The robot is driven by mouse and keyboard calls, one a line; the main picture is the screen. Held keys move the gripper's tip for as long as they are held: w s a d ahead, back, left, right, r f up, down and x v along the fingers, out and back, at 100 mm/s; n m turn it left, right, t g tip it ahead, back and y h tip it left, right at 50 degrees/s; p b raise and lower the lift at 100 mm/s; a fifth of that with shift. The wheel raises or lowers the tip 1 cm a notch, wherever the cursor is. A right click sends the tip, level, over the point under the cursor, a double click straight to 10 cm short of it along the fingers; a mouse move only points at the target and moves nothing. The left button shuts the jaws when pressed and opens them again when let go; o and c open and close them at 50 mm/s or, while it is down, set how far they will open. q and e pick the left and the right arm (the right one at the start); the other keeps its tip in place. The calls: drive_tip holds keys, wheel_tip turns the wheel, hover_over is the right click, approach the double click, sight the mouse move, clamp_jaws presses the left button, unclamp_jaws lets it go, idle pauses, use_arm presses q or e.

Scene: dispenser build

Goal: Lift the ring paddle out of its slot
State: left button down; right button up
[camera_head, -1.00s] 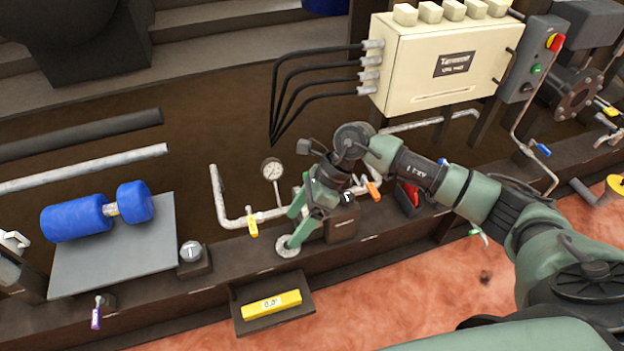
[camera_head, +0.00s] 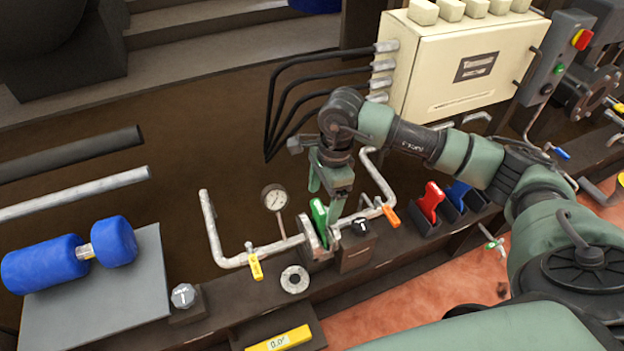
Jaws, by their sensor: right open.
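My right gripper (camera_head: 325,203) hangs open and pointing down above the pipe joint. A green paddle handle (camera_head: 319,224) stands upright at a grey flange (camera_head: 309,233), just below and between or beside the fingers; I cannot tell which, and no grip shows. The paddle's lower part is hidden. A red paddle (camera_head: 431,202) and a blue paddle (camera_head: 457,193) stand in dark slotted holders to the right, apart from the gripper. I cannot tell by shape which one is the ring paddle. A flat grey ring (camera_head: 294,279) lies on the beam in front of the flange. My left gripper is not in view.
A dark block with a knob (camera_head: 356,248), an orange-handled valve (camera_head: 390,216), a yellow-handled valve (camera_head: 255,264) and a gauge (camera_head: 274,199) crowd the joint. A cream cabinet (camera_head: 455,70) with black cables stands behind. A blue roller (camera_head: 45,262) lies on a grey plate at left.

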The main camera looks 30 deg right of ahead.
sight(319, 225)
drive_tip(key=shift+w+f, duration=0.15)
drive_tip(key=shift+w, duration=0.3)
drive_tip(key=f, duration=0.2)
drive_tip(key=f+b, duration=0.1)
drive_tip(key=f, duration=0.2)
drive_tip(key=a+f, duration=0.1)
drive_tip(key=f, duration=0.1)
drive_tip(key=shift+f, duration=0.15)
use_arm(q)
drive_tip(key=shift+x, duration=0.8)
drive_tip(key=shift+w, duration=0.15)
